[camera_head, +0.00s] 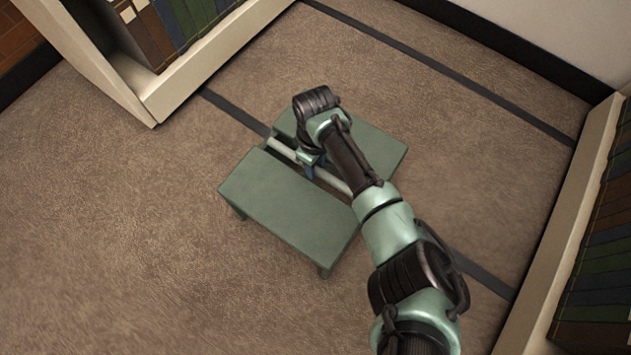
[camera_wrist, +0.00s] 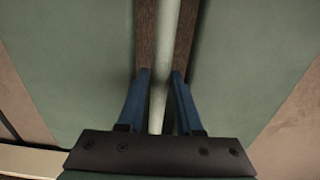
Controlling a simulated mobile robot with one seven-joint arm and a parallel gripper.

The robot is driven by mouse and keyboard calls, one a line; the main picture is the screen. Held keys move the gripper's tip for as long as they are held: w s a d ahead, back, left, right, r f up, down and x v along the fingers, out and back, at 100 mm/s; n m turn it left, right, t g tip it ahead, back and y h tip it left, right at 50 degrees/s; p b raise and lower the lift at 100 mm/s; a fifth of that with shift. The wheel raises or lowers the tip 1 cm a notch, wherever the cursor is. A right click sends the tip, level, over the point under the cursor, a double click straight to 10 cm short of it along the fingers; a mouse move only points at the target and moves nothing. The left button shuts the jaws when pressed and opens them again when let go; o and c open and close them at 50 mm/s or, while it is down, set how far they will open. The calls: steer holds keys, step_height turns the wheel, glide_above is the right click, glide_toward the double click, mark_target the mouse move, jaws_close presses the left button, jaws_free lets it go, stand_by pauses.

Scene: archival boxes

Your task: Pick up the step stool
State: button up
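The green step stool (camera_head: 285,205) stands upright on the carpet in the head view, with two flat treads and a pale bar (camera_head: 283,150) running along the gap between them. In the wrist view, the bar (camera_wrist: 166,40) runs down the middle with a green tread (camera_wrist: 70,60) on each side. My gripper (camera_head: 312,170) points down over the gap. Its blue fingers (camera_wrist: 160,74) straddle the bar, one close on each side. Whether they press on it cannot be made out. My arm hides part of the far tread and the bar.
A bookshelf with a cream frame (camera_head: 195,72) stands at the upper left, and another (camera_head: 560,235) along the right side. A wall with a dark baseboard (camera_head: 500,45) closes off the back. Open brown carpet (camera_head: 110,230) lies left of the stool; dark strips cross the floor.

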steer(key=shift+f, duration=0.8)
steer(key=shift+r, duration=0.1)
jaws_close()
steer(key=shift+r, duration=0.1)
stand_by(0.6)
